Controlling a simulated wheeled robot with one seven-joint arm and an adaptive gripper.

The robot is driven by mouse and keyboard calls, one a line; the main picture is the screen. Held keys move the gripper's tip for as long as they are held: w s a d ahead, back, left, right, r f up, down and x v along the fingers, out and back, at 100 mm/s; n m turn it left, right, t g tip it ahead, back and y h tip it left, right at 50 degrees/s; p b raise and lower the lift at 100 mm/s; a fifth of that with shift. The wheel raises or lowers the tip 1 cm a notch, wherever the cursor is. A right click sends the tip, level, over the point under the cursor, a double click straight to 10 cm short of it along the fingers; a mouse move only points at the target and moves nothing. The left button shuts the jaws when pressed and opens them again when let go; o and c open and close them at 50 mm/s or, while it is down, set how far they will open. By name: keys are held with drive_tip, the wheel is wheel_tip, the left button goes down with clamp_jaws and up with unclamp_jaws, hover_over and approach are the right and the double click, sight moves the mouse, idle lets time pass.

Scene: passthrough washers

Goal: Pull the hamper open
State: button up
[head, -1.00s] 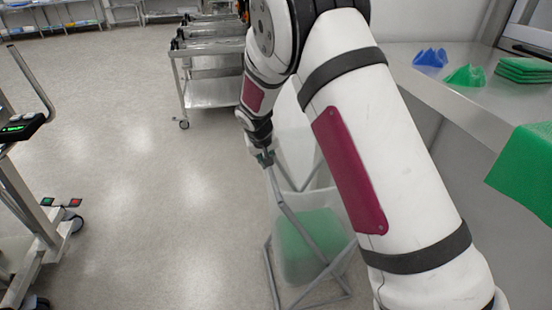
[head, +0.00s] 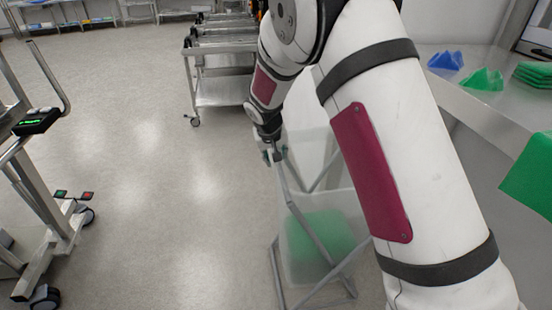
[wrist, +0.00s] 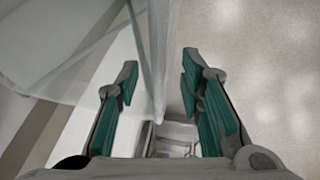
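The hamper (head: 337,194) is a grey tube frame with a translucent bag and green cloth (head: 318,234) inside. It stands on the floor in the lower middle of the head view, partly hidden by my arm. My gripper (head: 275,155) is at the top of its near left frame leg. In the wrist view, my gripper (wrist: 160,75) is open, with teal-padded fingers apart on either side of a grey frame bar (wrist: 157,50). A gap shows between the bar and each finger. The translucent bag (wrist: 75,45) spreads to the left.
A steel table (head: 475,95) at right holds blue and green folded cloths (head: 483,79). Wheeled carts (head: 222,88) stand behind my gripper. A wheeled stand (head: 45,200) with a small display is at left. The floor between it and the hamper is clear.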

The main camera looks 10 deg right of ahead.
drive_tip(key=v, duration=0.9)
drive_tip(key=shift+r, duration=0.2)
drive_tip(key=shift+s, duration=0.1)
drive_tip(key=s+d+r+p, duration=0.1)
drive_tip(key=s+d+r, duration=0.2)
drive_tip(key=s+r, duration=0.3)
drive_tip(key=s+d+r+m+y+p, duration=0.1)
drive_tip(key=s+d+r, duration=0.2)
drive_tip(key=s+r, duration=0.3)
drive_tip(key=s+d+r+p, duration=0.1)
drive_tip(key=s+d+r, duration=0.2)
drive_tip(key=s+r, duration=0.3)
drive_tip(key=s+d+r+p, duration=0.1)
drive_tip(key=s, duration=1.1)
drive_tip(key=s+d+y+p, duration=0.1)
drive_tip(key=s+p, duration=0.1)
drive_tip(key=s, duration=1)
drive_tip(key=shift+r, duration=0.4)
